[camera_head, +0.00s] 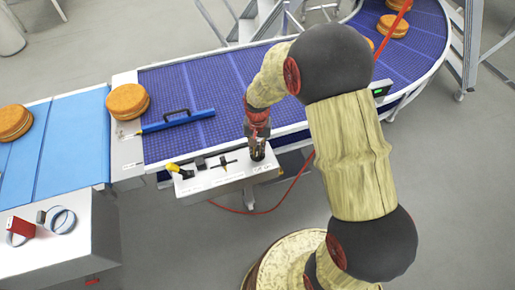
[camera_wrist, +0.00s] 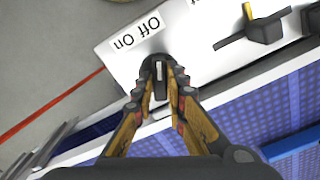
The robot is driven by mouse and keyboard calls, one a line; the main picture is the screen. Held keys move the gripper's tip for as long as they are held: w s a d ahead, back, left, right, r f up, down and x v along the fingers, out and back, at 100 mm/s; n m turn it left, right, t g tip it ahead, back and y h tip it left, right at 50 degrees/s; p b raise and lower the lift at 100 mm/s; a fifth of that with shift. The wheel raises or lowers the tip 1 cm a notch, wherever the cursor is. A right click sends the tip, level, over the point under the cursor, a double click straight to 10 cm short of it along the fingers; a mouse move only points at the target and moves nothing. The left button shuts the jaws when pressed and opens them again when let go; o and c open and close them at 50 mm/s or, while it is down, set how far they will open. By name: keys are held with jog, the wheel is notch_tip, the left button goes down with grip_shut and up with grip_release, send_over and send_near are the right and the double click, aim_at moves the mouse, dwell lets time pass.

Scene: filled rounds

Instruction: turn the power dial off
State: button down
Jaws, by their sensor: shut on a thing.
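The power dial (camera_wrist: 160,72) is a dark knob with a pale line on the white control box (camera_head: 232,179). Its line stands about upright in the wrist view, toward the "Off" end of the "Off On" label (camera_wrist: 137,32). My gripper (camera_wrist: 160,88) is shut on the dial, with one finger on each side. In the head view my gripper (camera_head: 258,147) is at the right end of the box, and the dial is mostly hidden by the fingers there.
Beside the dial is a black lever (camera_wrist: 264,29), and at the box's far left a yellow-black handle (camera_head: 179,171). A red cable (camera_head: 285,190) hangs below.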

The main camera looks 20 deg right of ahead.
aim_at(257, 150)
jog(key=shift+m, duration=0.4)
jog(key=c, duration=1.9)
grip_release()
jog(key=shift+o, duration=0.5)
notch_tip(257, 150, up, 12)
jog(key=shift+n, duration=0.3)
